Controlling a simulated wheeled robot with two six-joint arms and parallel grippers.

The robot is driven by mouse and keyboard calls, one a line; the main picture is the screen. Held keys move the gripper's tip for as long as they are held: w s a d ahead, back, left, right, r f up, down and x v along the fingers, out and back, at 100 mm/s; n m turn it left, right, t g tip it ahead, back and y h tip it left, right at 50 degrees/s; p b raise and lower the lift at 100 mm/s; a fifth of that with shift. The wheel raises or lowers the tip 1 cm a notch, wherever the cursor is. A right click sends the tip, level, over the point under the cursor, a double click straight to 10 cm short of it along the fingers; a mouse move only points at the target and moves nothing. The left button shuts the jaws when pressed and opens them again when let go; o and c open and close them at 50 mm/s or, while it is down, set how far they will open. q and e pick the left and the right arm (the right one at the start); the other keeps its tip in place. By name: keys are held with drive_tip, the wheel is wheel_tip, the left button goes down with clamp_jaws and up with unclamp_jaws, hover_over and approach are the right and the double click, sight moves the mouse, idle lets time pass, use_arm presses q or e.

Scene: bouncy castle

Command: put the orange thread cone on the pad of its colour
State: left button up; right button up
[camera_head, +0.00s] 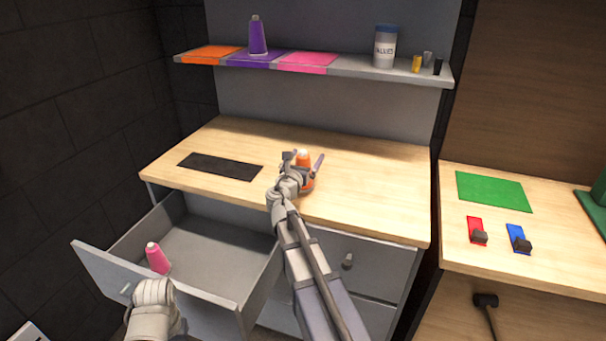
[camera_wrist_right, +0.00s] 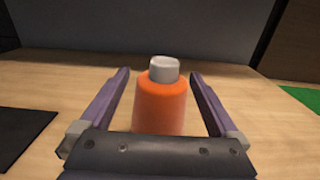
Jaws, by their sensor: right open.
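The orange thread cone (camera_head: 306,183) stands upright on the wooden worktop; its pale tip shows. My right gripper (camera_head: 304,157) is open, with one finger on each side of the cone. In the right wrist view the orange cone (camera_wrist_right: 160,105) stands between the spread fingers of the right gripper (camera_wrist_right: 160,74), with gaps on both sides. The orange pad (camera_head: 211,54) is bare, at the left end of the shelf. My left arm (camera_head: 153,297) shows at the bottom left by the drawer; its fingers are hidden.
A purple cone (camera_head: 258,37) stands on the purple pad (camera_head: 240,62); the pink pad (camera_head: 305,63) is bare. A jar (camera_head: 385,48) and small items stand to the right. A pink cone (camera_head: 157,258) is in the open drawer (camera_head: 205,250). A dark mat (camera_head: 220,166) lies on the worktop.

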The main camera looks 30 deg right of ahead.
drive_tip(key=shift+c, duration=0.2)
clamp_jaws()
idle(0.5)
